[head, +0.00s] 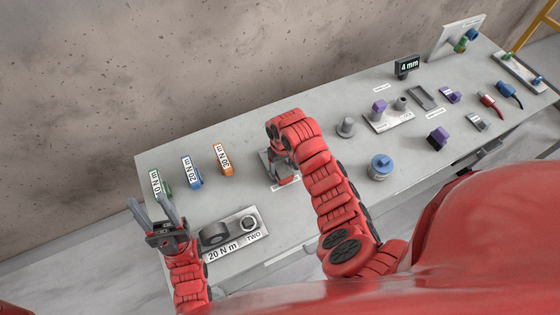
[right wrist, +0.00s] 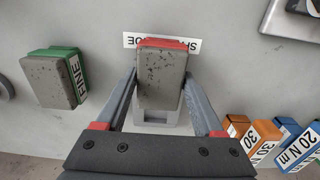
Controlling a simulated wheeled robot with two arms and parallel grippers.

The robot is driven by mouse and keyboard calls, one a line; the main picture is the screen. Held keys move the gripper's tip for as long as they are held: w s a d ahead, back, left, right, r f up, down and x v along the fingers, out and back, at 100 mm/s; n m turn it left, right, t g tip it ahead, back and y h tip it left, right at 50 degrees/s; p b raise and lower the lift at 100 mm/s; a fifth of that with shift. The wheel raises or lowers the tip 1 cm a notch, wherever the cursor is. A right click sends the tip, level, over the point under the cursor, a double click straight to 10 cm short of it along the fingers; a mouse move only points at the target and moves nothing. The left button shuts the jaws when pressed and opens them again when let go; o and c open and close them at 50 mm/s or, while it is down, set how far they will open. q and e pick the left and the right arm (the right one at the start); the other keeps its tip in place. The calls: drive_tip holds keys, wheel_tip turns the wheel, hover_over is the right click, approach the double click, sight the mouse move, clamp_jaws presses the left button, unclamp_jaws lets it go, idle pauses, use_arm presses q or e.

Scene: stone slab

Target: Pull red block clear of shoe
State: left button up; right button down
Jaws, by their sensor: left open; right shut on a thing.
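The red block (right wrist: 161,43) shows in the right wrist view as a thin red edge behind a worn, speckled grey face. My right gripper (right wrist: 160,82) is shut on it, one finger along each side. A light grey piece, likely the shoe (right wrist: 150,127), shows below the block between the fingers. I cannot tell whether block and shoe touch. In the head view a grey piece (head: 266,166) shows under the right gripper, which with its arm hides most of this spot. My left gripper (head: 152,207) is open and empty at the table's left end.
A green block (right wrist: 59,78) lies beside the right gripper. A partly hidden white label (right wrist: 133,40) lies behind the red block. Orange (head: 224,160), blue (head: 192,172) and green (head: 160,184) boxes stand left. A steel plate (head: 222,251) holds round parts.

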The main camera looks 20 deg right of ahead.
drive_tip(key=shift+s+d+p, duration=0.2)
drive_tip(key=shift+s+p, duration=0.45)
drive_tip(key=shift+s, duration=0.6)
drive_tip(key=shift+s+d+r, duration=0.15)
drive_tip(key=shift+s+r, duration=0.6)
drive_tip(key=shift+s+d+r, duration=0.15)
drive_tip(key=shift+s+r, duration=0.55)
drive_tip(key=shift+r, duration=0.05)
